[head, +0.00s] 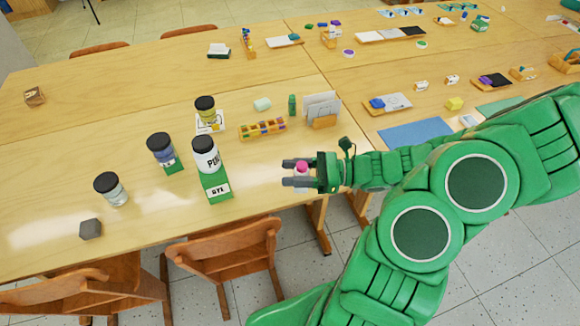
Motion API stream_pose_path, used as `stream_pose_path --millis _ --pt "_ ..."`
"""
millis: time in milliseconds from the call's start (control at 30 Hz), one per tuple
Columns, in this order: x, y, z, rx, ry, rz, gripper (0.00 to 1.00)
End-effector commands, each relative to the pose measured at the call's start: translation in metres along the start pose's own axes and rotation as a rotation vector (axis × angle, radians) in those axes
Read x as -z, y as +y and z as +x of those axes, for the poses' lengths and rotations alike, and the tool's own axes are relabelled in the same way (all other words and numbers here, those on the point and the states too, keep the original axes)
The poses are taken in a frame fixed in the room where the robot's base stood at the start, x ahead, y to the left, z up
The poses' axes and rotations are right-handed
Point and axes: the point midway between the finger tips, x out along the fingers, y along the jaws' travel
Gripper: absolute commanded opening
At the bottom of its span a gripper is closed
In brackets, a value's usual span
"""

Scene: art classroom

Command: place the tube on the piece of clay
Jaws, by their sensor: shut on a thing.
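My gripper (288,172) is shut on a small pink and white tube (301,168), held near the front edge of the near table. The fingers hide part of the tube. A dark grey block (90,229), which looks like a piece of clay, sits at the table's front left, well left of my gripper.
Several dark-lidded jars, one of them white (206,155), stand between my gripper and the grey block. A wooden tray (263,128) and a card holder (324,122) lie behind my gripper. Wooden chairs (228,256) line the front edge. The table's left part is mostly clear.

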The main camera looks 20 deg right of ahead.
Motion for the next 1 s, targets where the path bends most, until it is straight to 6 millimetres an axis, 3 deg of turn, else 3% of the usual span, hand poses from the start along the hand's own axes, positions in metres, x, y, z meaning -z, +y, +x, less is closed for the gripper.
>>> stream_pose_path --millis 467,1000 --pt "-0.007 0.004 -0.001 0.0 0.001 -0.001 0.1" --pt "-0.079 0.004 -0.001 0.0 0.002 -0.003 0.1"
